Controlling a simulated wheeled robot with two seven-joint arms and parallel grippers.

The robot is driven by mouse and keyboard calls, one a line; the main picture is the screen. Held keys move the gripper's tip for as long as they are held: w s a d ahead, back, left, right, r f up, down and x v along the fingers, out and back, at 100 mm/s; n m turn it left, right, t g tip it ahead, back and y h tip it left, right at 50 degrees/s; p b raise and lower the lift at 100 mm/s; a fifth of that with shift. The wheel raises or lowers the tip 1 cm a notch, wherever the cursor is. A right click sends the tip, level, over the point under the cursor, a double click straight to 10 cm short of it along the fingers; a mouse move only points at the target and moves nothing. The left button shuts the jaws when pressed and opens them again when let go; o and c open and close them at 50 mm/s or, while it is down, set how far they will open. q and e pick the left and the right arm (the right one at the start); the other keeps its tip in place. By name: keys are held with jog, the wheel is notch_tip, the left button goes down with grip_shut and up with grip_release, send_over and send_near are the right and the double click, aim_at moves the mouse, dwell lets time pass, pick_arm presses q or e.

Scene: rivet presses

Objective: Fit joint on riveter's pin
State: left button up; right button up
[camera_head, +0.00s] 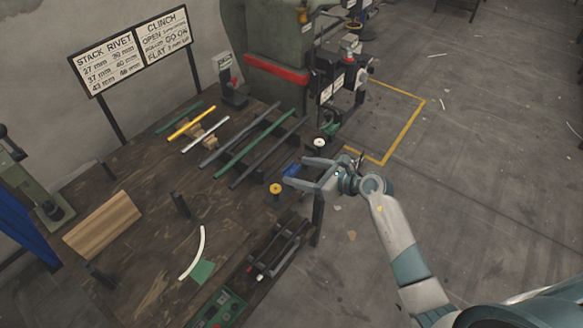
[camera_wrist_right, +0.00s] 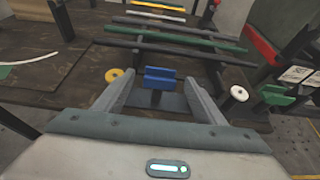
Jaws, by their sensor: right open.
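My right gripper (camera_head: 296,172) is open at the right edge of the dark workbench (camera_head: 150,255). A small blue block (camera_head: 291,170) lies at its fingertips; in the right wrist view the blue block (camera_wrist_right: 159,77) stands between the two spread fingers, with gaps on both sides. I cannot tell which piece is the joint. Long dark and green bars (camera_head: 255,145) lie on the bench beyond the gripper. The green riveting press (camera_head: 270,45) with a red band stands behind the bench; I cannot make out its pin. My left gripper is not in view.
A yellow disc (camera_head: 276,189) and a white disc (camera_head: 319,143) flank the gripper. A black fixture (camera_head: 277,250) and green control box (camera_head: 219,309) sit at the bench's near edge. A wooden block (camera_head: 103,224) lies left. Open floor is on the right.

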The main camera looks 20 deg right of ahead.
jog(key=shift+x, duration=0.95)
jog(key=c, duration=1.1)
